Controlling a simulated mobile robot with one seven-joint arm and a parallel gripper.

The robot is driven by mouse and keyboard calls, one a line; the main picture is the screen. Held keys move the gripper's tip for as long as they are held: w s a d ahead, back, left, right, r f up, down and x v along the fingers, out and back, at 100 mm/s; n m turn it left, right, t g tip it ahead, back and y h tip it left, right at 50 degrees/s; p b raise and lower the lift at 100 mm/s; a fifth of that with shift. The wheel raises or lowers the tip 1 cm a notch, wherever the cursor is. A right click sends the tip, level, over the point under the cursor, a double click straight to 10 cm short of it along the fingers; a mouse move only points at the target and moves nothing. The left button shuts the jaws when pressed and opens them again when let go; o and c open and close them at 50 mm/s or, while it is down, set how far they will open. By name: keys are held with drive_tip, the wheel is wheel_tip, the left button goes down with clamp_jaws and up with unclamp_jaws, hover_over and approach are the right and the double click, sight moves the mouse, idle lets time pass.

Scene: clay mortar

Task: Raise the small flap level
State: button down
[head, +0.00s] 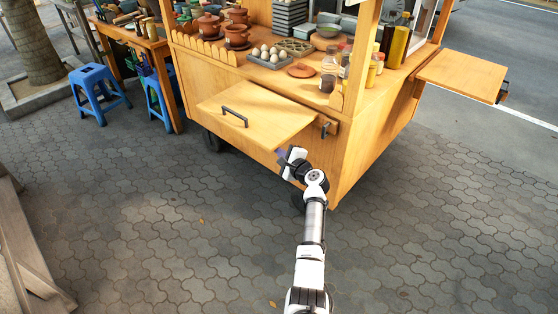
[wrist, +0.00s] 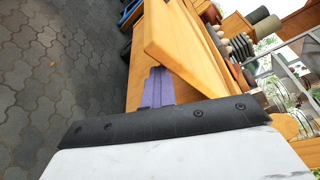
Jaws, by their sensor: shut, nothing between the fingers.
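A wooden flap (head: 258,122) with a dark bar handle (head: 234,117) sticks out from the front of the food cart, roughly level. A second wooden flap (head: 462,73) sticks out level from the cart's right side. My gripper (head: 281,156) is shut and empty, just below the near right corner of the front flap. A dark latch or bracket (head: 326,130) is on the cart front beside the flap.
The cart counter holds eggs (head: 269,54), clay pots (head: 236,35), jars (head: 328,78) and bottles (head: 399,42). Blue stools (head: 97,90) stand at the left by a side table (head: 135,40). The paved ground (head: 150,230) before the cart is clear.

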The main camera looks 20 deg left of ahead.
drive_tip(key=shift+a+r, duration=0.25)
drive_tip(key=shift+r, duration=0.45)
drive_tip(key=shift+d, duration=0.2)
